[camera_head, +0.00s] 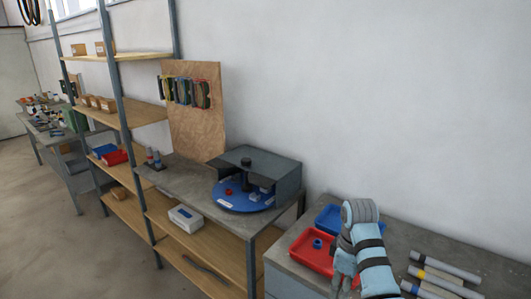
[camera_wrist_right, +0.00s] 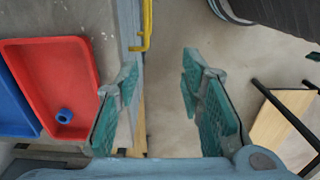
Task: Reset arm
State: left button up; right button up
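My right gripper (camera_wrist_right: 160,78) is open in the right wrist view, with nothing between its two teal-padded fingers. The gap between them shows bare floor and part of a bench edge. In the head view, my light blue right arm with dark bands (camera_head: 370,255) reaches up over the bench at the lower right, beside the trays. Its fingers point down and are partly cut off by the lower edge. My left gripper is not in view.
A red tray (camera_head: 310,257) holding a blue ring (camera_wrist_right: 64,116) and a blue tray (camera_head: 328,218) sit on the right bench. Several grey rods (camera_head: 445,268) lie right of my arm. A blue turntable (camera_head: 238,203) with a grey hood stands on the neighbouring bench.

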jog(key=s+d+f+m+b, duration=0.15)
jog(key=s+f, duration=0.45)
jog(key=f, duration=0.6)
jog(key=s+d+f+m+b, duration=0.1)
jog(key=s+f+m, duration=0.1)
jog(key=s+f, duration=0.75)
jog(key=s+d+f+m+b, duration=0.15)
jog(key=s+f, duration=0.25)
jog(key=f, duration=1.1)
pick_arm(q)
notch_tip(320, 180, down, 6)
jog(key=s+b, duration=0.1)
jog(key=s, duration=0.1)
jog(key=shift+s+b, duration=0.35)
jog(key=shift+b, duration=0.05)
pick_arm(e)
jog(key=s+d+f+m, duration=0.1)
jog(key=s+f, duration=0.3)
jog(key=s, duration=0.6)
jog(key=s+d+f+m, duration=0.1)
jog(key=s+f, duration=0.4)
jog(key=s, duration=0.5)
jog(key=s+d+f+m+t, duration=0.1)
jog(key=s+f+m, duration=0.2)
jog(key=s, duration=0.7)
jog(key=shift+d+f+h, duration=0.35)
jog(key=shift+f+h, duration=0.05)
jog(key=shift+f, duration=0.4)
